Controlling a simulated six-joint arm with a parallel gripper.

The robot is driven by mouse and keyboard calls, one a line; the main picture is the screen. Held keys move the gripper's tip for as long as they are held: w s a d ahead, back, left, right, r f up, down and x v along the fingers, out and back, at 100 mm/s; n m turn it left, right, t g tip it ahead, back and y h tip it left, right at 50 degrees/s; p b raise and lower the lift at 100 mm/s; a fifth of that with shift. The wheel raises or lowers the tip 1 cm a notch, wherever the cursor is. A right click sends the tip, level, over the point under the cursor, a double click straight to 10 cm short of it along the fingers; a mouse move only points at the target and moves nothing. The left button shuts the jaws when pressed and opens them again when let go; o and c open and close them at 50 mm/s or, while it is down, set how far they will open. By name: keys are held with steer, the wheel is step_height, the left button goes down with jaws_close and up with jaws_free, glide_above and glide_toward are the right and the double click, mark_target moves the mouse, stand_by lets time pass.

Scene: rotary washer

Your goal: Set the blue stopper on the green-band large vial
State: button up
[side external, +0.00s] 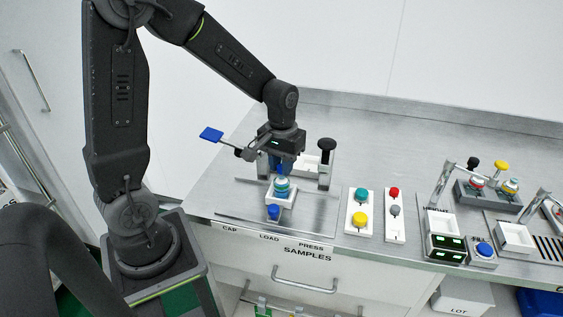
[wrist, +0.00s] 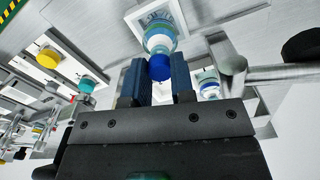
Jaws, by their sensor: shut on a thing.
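My gripper (side external: 281,170) points down over the white square nest at the press station. In the wrist view its two blue fingers (wrist: 160,83) are shut on the blue stopper (wrist: 159,68). In the side view the vial (side external: 282,188) stands in the white nest (side external: 291,199) just below the fingers. The stopper overlaps the vial's top in the wrist view; I cannot tell whether they touch. The fingers hide the stopper in the side view.
The press frame with a black knob (side external: 326,145) stands close behind and right of my gripper. A blue round part (side external: 273,211) is in front of the nest. Button boxes (side external: 359,212) stand to the right. A rack (side external: 488,196) holds two other vials farther right.

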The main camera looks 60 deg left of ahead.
steer(key=shift+f, duration=0.3)
steer(key=o, duration=1)
steer(key=shift+c, duration=0.2)
step_height(320, 180, up, 14)
steer(key=shift+f, duration=0.1)
steer(key=s+d+m+t, duration=0.2)
steer(key=s+d+m, duration=0.1)
steer(key=s, duration=0.3)
steer(key=s+d+r+m+t, duration=0.1)
steer(key=s+d+m+t, duration=0.2)
steer(key=s+d, duration=0.2)
steer(key=shift+s+d+t, duration=0.25)
steer(key=shift+s+t, duration=0.05)
steer(key=shift+s, duration=0.65)
